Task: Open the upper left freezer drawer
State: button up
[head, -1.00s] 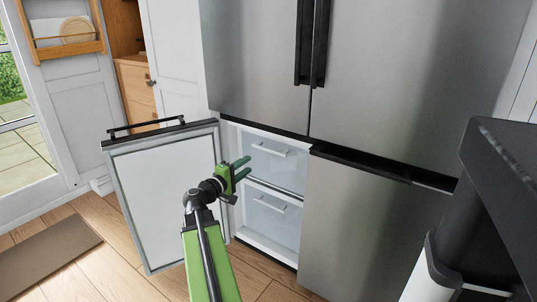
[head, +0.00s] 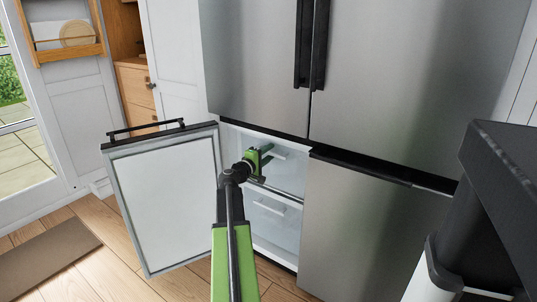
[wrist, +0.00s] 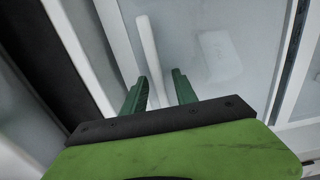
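The upper left freezer drawer (head: 290,177) is a pale translucent front inside the lower left compartment, and it looks closed. In the wrist view its front (wrist: 255,60) fills much of the picture. Its white bar handle (wrist: 149,50) appears between the two green fingertips. My gripper (head: 267,150) is at the upper drawer, largely covering its handle in the head view. In the wrist view my gripper (wrist: 160,78) has its fingers apart, one on each side of the handle. I cannot tell whether either finger touches it.
The freezer's left door (head: 165,200) stands swung open to the left of my arm. The lower drawer (head: 272,218), with its own handle, is below. The lower right door (head: 365,230) is shut. Wooden floor and a brown mat (head: 45,255) lie at the left.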

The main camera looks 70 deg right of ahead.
grip_shut()
dwell(1.3)
